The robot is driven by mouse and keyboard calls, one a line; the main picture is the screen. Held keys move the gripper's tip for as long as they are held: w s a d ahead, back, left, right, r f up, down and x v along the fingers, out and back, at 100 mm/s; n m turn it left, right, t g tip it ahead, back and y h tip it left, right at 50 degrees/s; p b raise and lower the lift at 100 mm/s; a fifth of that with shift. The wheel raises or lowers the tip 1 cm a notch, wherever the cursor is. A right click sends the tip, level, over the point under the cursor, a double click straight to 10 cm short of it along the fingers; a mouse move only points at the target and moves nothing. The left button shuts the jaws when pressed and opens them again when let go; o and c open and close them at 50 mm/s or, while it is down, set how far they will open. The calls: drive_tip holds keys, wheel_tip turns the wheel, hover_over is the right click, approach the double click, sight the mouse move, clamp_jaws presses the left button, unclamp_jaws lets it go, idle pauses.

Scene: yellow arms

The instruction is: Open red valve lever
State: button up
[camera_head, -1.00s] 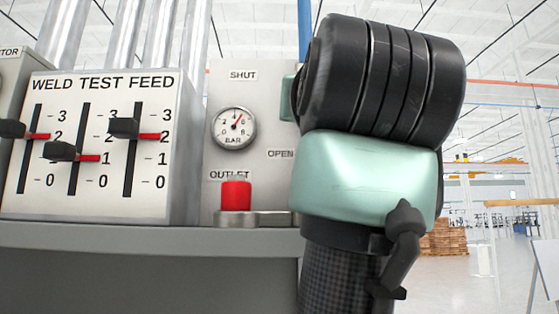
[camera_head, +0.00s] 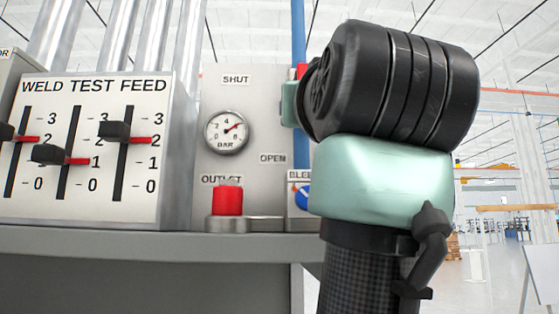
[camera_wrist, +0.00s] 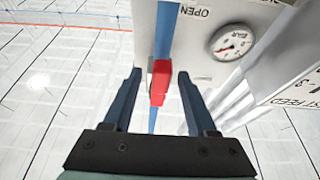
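The red valve lever (camera_wrist: 158,84) shows in the wrist view in front of a blue pipe (camera_wrist: 165,30). My gripper (camera_wrist: 159,74) is open, with one dark finger on each side of the lever and a visible gap on both sides. I cannot tell how deep the lever sits between the fingers. In the head view a small bit of red (camera_head: 301,71), probably this lever, shows just left of my arm. My gripper's fingers are hidden there behind my arm.
The grey panel (camera_head: 250,110) carries SHUT and OPEN labels, a pressure gauge (camera_head: 226,132), a red outlet cap (camera_head: 228,201) and a partly hidden blue knob (camera_head: 303,197). A slider box (camera_head: 100,150) stands left, above a grey ledge (camera_head: 130,242). Open hall lies right.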

drive_tip(key=b+v, duration=0.7)
drive_tip(key=v, duration=0.6)
idle(0.5)
